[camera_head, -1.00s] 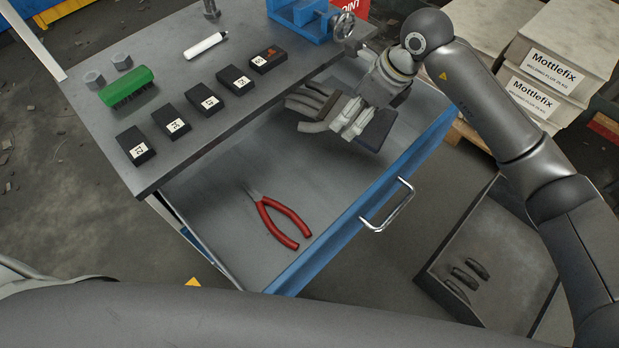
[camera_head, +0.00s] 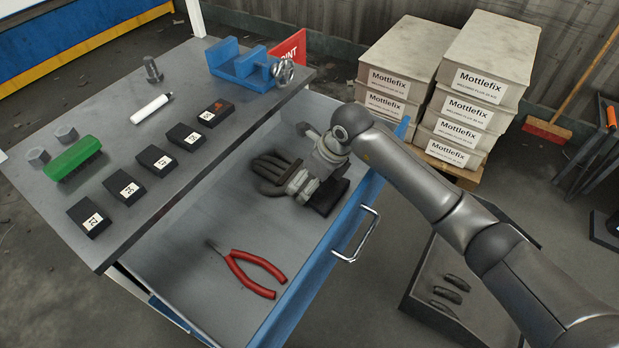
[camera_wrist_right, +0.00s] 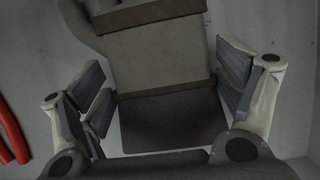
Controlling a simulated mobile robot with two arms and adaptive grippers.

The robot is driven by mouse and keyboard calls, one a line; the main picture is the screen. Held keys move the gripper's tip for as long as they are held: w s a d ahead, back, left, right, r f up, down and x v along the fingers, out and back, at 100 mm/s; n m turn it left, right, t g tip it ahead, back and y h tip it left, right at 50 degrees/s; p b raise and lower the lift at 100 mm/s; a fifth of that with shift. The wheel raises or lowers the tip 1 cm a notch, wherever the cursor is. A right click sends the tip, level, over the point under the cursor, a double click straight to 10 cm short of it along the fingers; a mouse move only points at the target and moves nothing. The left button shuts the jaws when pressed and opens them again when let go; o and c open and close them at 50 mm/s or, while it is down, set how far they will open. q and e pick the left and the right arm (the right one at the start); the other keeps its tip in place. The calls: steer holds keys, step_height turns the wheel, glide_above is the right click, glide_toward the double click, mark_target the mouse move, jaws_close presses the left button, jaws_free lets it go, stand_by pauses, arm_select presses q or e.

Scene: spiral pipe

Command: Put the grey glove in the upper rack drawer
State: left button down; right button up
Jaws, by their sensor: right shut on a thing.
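The grey glove (camera_head: 270,172) is inside the open upper drawer (camera_head: 310,272), toward its far end, with its fingers pointing left and its dark cuff toward the blue drawer front. My right gripper (camera_head: 303,183) is shut on the glove across its middle. In the right wrist view the glove (camera_wrist_right: 160,60) fills the space between the two fingers of the gripper (camera_wrist_right: 168,92). The glove looks low, at or just above the drawer floor; whether it touches is unclear. My left gripper is out of view.
Red-handled pliers (camera_head: 255,275) lie in the near part of the drawer.

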stand_by(0.3)
steer(key=o, duration=1.2)
steer(key=shift+c, duration=0.2)
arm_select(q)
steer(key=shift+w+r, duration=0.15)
arm_select(e)
steer(key=shift+o, duration=0.6)
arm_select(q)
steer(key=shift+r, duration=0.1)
arm_select(e)
steer(key=shift+r, duration=0.1)
steer(key=v, duration=0.6)
steer(key=shift+d+r+p, duration=0.2)
steer(key=shift+r+p, duration=0.05)
steer(key=shift+p, duration=0.05)
steer(key=shift+s+d+r, duration=0.1)
steer(key=shift+s+r, duration=0.1)
steer(key=shift+r, duration=0.2)
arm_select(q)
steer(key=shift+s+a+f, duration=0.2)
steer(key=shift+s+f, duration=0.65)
